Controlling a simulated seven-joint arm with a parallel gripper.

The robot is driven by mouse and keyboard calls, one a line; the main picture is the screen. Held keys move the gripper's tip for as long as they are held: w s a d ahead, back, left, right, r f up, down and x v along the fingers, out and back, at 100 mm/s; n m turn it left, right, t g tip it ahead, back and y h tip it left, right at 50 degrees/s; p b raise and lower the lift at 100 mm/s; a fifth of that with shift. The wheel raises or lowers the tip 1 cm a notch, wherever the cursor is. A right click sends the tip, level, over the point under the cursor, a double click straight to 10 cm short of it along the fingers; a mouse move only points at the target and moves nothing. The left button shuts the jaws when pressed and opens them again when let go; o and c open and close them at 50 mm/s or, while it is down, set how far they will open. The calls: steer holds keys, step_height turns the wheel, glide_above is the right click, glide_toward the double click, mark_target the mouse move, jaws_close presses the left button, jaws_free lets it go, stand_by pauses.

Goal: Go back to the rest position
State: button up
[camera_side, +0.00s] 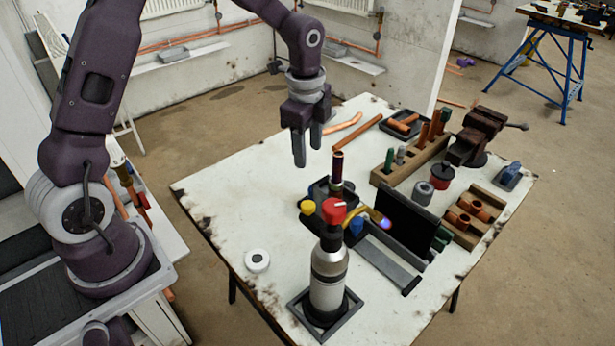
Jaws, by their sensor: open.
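My gripper (307,148) hangs from the dark purple arm above the far-left part of the white worktable (225,195). Its two grey fingers point down and stand apart, with nothing between them. It is clear of the table. A dark upright tube (337,170) stands just to the right of and below the fingers, in a dark holder, apart from them.
A gas bottle (328,275) with a red-topped torch stands at the front, its blue flame by a black shield (405,222). A wooden block (400,172), a vise (478,135) and copper fittings fill the right. The table's left side is mostly clear.

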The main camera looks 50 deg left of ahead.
steer(key=s+d+r+n+t, duration=0.2)
steer(key=s+r+n, duration=0.3)
steer(key=s+r, duration=0.45)
steer(key=s+d+r+n+t, duration=0.1)
steer(key=s+r+n, duration=0.2)
steer(key=s, duration=0.5)
steer(key=s+d+r+n+t, duration=0.1)
steer(key=s+r+n, duration=0.1)
steer(key=s+n, duration=0.4)
steer(key=s, duration=0.2)
steer(key=shift+s+d+r+t, duration=0.2)
steer(key=shift+s+r+t, duration=0.2)
